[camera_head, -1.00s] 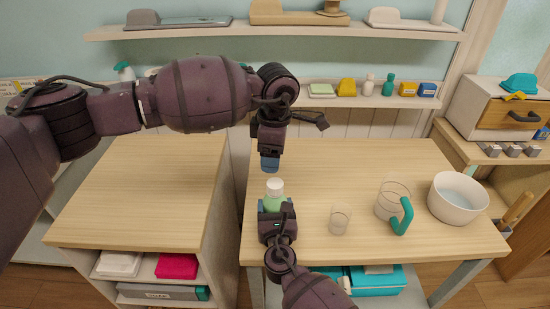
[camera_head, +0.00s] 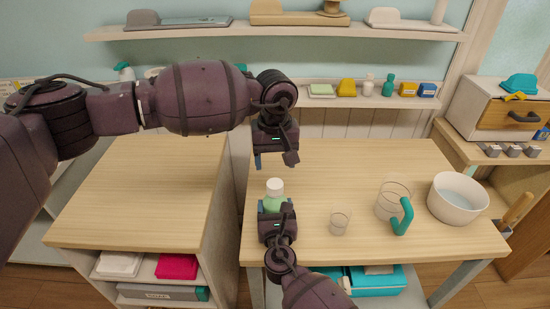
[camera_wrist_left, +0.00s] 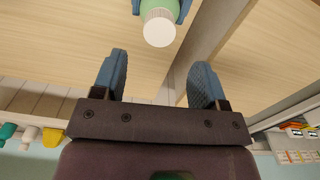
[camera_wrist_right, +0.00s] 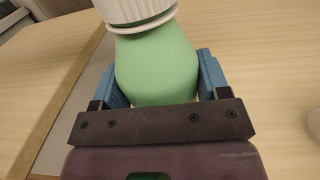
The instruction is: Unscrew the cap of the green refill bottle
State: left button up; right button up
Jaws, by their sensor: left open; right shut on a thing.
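The green refill bottle (camera_head: 274,202) stands upright near the left edge of the table, with its white ribbed cap (camera_head: 275,186) on top. My right gripper (camera_head: 275,208) is shut on the bottle's body from the front; in the right wrist view its blue fingers flank the green body (camera_wrist_right: 157,65) below the cap (camera_wrist_right: 138,10). My left gripper (camera_head: 273,161) is open and empty, above and behind the bottle. In the left wrist view its blue fingers (camera_wrist_left: 157,85) are spread apart, and the cap (camera_wrist_left: 159,28) lies beyond them, not between them.
A small clear glass (camera_head: 339,221), a clear jug with a teal handle (camera_head: 402,217) and a white bowl (camera_head: 457,198) stand to the right on the table. A gap separates the table from the cabinet (camera_head: 140,190) at left. Shelves (camera_head: 330,101) line the back wall.

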aim_at(275, 183)
pick_arm(q)
jog(key=shift+m, duration=0.5)
jog(key=shift+f, duration=4)
